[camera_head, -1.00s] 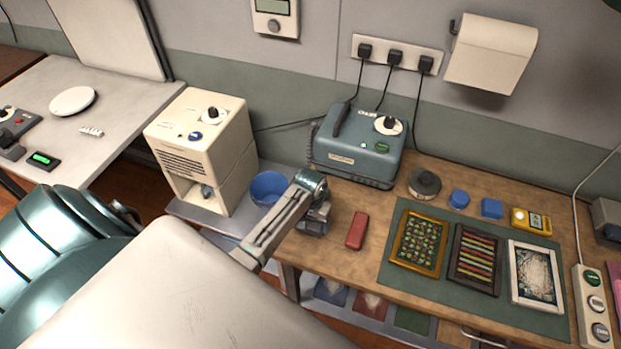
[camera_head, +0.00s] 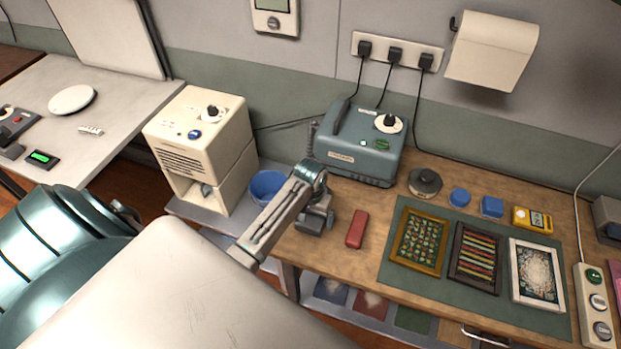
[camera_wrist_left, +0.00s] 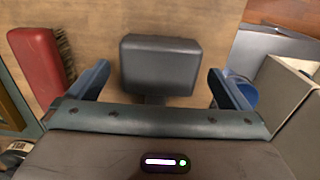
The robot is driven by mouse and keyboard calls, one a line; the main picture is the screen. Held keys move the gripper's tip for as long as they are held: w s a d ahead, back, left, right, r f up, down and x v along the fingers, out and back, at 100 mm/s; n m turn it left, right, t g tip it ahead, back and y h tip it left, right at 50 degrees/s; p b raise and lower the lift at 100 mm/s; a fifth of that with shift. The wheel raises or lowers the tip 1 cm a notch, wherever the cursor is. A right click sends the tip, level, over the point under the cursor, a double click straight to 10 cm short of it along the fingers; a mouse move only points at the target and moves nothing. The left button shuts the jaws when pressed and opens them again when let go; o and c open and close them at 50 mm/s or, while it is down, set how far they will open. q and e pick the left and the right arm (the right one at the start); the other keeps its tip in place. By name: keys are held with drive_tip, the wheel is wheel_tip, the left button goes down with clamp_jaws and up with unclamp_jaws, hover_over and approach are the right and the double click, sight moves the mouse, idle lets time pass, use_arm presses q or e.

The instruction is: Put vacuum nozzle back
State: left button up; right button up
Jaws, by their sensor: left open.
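A dark grey block-shaped piece, seemingly the vacuum nozzle (camera_wrist_left: 160,58), lies on the wooden bench in the left wrist view. My left gripper (camera_wrist_left: 158,72) is open, its blue fingers on either side of the block with gaps visible. In the head view my left gripper (camera_head: 316,218) is low at the bench's left front; I cannot separate the nozzle from it there. A teal-grey machine (camera_head: 345,158) with a black handle and a ribbed hose stands behind it. My right gripper is not in view.
A red brush (camera_head: 357,229) lies just right of the gripper, a blue bowl (camera_head: 266,186) to its left on a lower shelf. A cream machine (camera_head: 203,140) stands further left. Framed pictures lie on a green mat (camera_head: 396,283) at the right.

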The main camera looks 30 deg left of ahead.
sight(311, 219)
use_arm(q)
wheel_tip(311, 219, up, 8)
drive_tip(key=shift+b, duration=1.15)
drive_tip(key=shift+r, duration=0.6)
idle(0.6)
